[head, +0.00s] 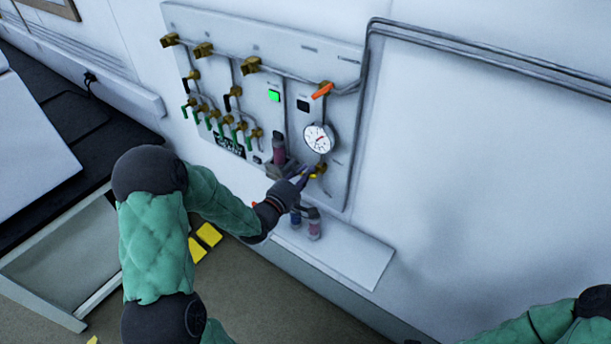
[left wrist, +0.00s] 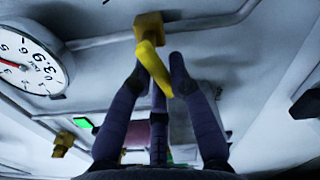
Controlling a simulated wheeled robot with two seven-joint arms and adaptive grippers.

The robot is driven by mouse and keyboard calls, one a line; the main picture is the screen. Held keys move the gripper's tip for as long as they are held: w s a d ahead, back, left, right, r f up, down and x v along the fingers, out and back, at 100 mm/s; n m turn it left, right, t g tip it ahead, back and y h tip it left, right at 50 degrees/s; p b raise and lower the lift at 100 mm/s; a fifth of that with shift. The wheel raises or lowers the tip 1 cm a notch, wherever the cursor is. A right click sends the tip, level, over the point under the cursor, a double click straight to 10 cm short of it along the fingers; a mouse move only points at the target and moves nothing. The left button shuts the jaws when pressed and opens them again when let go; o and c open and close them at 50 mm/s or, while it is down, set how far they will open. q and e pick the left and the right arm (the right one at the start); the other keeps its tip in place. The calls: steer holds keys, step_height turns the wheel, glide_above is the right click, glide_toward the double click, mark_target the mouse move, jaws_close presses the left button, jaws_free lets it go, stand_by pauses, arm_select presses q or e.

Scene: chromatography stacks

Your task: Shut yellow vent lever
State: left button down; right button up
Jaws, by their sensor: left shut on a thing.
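The yellow vent lever (left wrist: 151,58) hangs from a brass valve body (left wrist: 149,22) on a grey pipe in the left wrist view. In the head view the valve (head: 320,170) sits low on the wall panel, below the round gauge (head: 319,138), with the lever mostly hidden by my gripper. My left gripper (head: 306,176) is at the lever. In the left wrist view its dark fingers (left wrist: 159,68) stand on either side of the lever and are shut on it. The lever is tilted in that view. My right arm shows at the lower right of the head view; its gripper is out of view.
The wall panel (head: 290,45) carries an orange lever (head: 322,90), a green light (head: 273,96) and several green-handled valves at its left. A white shelf (head: 345,252) with small bottles juts out below. The wall at right is clear apart from pipes.

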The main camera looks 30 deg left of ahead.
arm_select(q)
steer(key=m, duration=0.2)
steer(key=m+b, duration=0.1)
steer(key=m, duration=0.1)
steer(key=shift+r, duration=0.4)
steer(key=c, duration=1.1)
jaws_free()
steer(key=shift+c, duration=0.2)
steer(key=s, duration=1.2)
steer(key=shift+a, duration=0.45)
